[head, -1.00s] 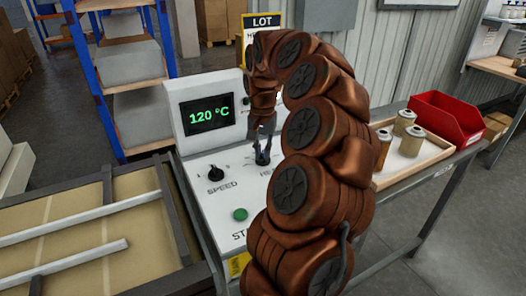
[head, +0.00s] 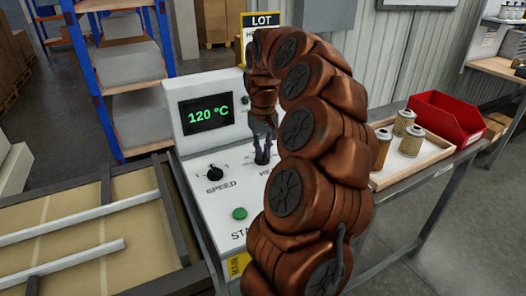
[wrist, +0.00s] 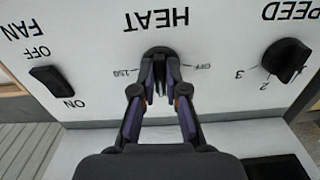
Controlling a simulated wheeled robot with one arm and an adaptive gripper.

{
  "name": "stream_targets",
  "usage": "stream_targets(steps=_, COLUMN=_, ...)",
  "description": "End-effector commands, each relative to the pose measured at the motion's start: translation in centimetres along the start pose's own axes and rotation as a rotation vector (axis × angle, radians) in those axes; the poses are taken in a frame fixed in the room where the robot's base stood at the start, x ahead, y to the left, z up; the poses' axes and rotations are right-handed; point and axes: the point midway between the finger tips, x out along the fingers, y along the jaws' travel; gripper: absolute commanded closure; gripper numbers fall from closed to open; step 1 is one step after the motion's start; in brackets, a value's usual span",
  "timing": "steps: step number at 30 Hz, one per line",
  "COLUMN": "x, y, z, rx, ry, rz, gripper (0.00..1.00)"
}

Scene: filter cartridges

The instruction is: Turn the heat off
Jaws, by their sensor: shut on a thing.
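The black HEAT knob (head: 262,158) is on the white control panel (head: 205,205). In the wrist view, which shows the panel upside down, the HEAT knob (wrist: 158,50) sits between a 150 mark and an OFF mark. My gripper (head: 264,147) reaches down onto the knob. In the wrist view my gripper (wrist: 160,78) is shut on the knob, with a finger on each side. The fingers hide most of the knob, so its pointer direction is unclear. The display (head: 207,113) reads 120 °C in green.
The SPEED knob (head: 215,173) and a green button (head: 239,213) are nearby on the panel. A FAN switch (wrist: 58,84) is on HEAT's other side. A wooden tray (head: 424,168) with several cartridges and a red bin (head: 446,118) stand at right.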

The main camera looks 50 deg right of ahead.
Motion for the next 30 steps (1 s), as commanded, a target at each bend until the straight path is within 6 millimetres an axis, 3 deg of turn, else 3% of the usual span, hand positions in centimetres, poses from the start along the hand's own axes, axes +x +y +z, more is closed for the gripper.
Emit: stream_targets(steps=30, x=-0.32, y=0.43, z=-0.27, rx=-0.962, ry=0.004, rz=0.001, gripper=1.0)
